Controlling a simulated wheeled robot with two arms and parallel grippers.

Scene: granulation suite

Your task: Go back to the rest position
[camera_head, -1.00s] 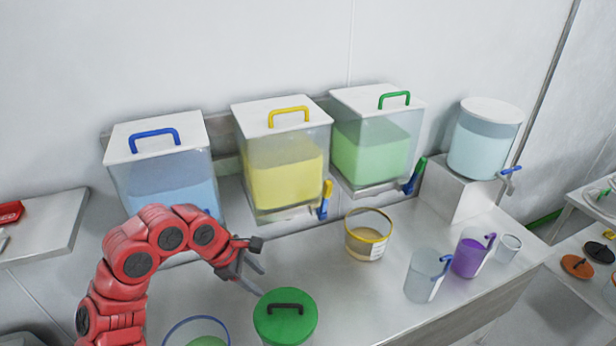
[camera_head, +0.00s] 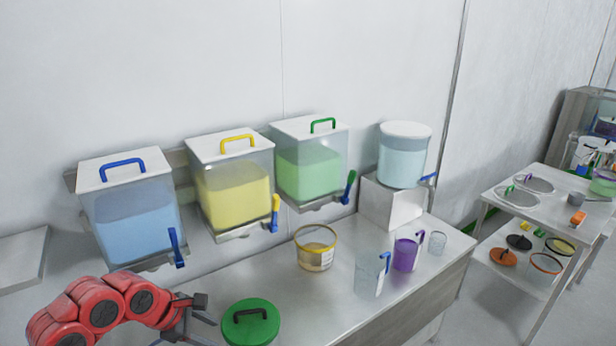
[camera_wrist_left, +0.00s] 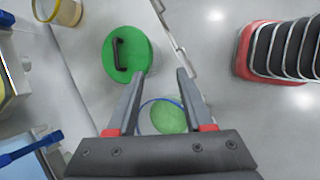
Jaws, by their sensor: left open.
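My left gripper (camera_head: 190,323) is at the lower left of the head view, beside the green-lidded container (camera_head: 250,322) on the bench. In the left wrist view my left gripper (camera_wrist_left: 158,95) has its fingers spread and nothing between the tips. The green lid with its black handle (camera_wrist_left: 128,54) lies ahead of the fingers. A blue-rimmed clear tub (camera_wrist_left: 165,117) with green content shows below and between the fingers, partly hidden by the gripper. My right gripper is in neither view.
Blue (camera_head: 130,215), yellow (camera_head: 232,190) and green (camera_head: 309,165) dispensers line the wall. A yellow-rimmed tub (camera_head: 316,248), a clear jug (camera_head: 370,273) and a purple jug (camera_head: 406,254) stand on the bench (camera_head: 330,310). A shelved cart (camera_head: 540,215) stands at right.

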